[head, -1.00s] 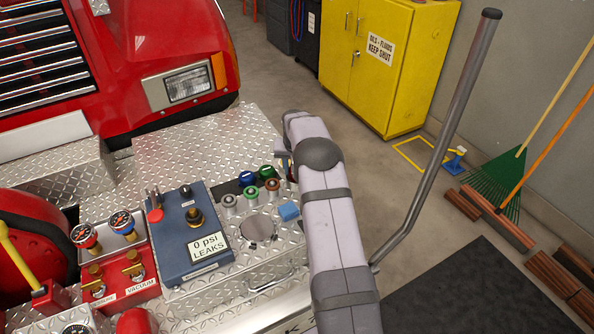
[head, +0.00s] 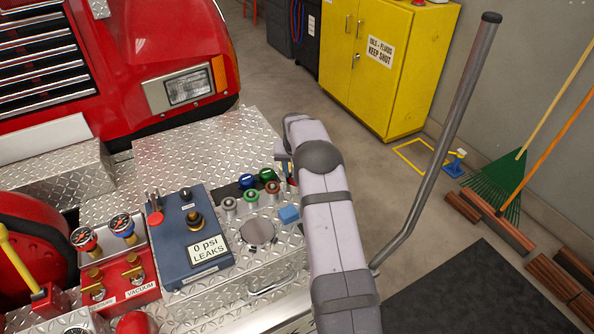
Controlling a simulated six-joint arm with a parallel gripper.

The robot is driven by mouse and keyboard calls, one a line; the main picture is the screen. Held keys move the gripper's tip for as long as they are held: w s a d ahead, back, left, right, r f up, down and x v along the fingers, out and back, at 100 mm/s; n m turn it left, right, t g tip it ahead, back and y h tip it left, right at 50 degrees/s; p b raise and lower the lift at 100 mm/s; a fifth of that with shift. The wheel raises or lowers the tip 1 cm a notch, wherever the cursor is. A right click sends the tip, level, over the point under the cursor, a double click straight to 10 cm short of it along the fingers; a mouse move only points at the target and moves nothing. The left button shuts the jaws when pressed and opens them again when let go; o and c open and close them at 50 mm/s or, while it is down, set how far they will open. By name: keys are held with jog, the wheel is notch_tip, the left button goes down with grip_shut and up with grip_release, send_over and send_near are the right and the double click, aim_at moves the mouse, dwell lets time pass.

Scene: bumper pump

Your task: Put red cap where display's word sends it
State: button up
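The display is a white plate (head: 209,249) reading "0 psi LEAKS" on a blue-grey box (head: 172,250). A small red piece (head: 155,217) sits at the box's upper left, beside a grey lever; I cannot tell whether it is the red cap. Right of the box is a group of small ports and caps: a blue cap (head: 247,181), a green cap (head: 266,174), and grey posts (head: 229,204), some with green or brown tops. My gripper (head: 283,158) is just right of these caps, mostly hidden behind my arm, so its fingers and any held thing do not show clearly.
A round metal disc (head: 258,231) is right of the display. Red panels with gauges (head: 123,223) stand left. A tall grey lever (head: 440,140) rises right of my arm. Bare diamond plate (head: 200,140) lies behind the box.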

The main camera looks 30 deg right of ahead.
jog(key=shift+s+a+f+b, duration=0.2)
jog(key=shift+s+f+b, duration=0.2)
jog(key=shift+b, duration=0.1)
jog(key=b+v, duration=0.3)
jog(key=v, duration=0.8)
jog(key=shift+w+r, duration=0.3)
jog(key=shift+r, duration=0.2)
jog(key=s+a+f+n+g, duration=0.1)
jog(key=s+a+f+n, duration=0.1)
jog(key=s+a, duration=0.4)
jog(key=s+a+f+n+g+y, duration=0.1)
jog(key=s+a, duration=0.6)
jog(key=s, duration=0.9)
jog(key=s+a+f+n, duration=0.2)
jog(key=s+a, duration=0.5)
jog(key=s, duration=0.4)
jog(key=shift+s+a+f+n+g+y, duration=0.25)
jog(key=shift+s+f+n+g+y, duration=0.15)
jog(key=shift+n, duration=0.5)
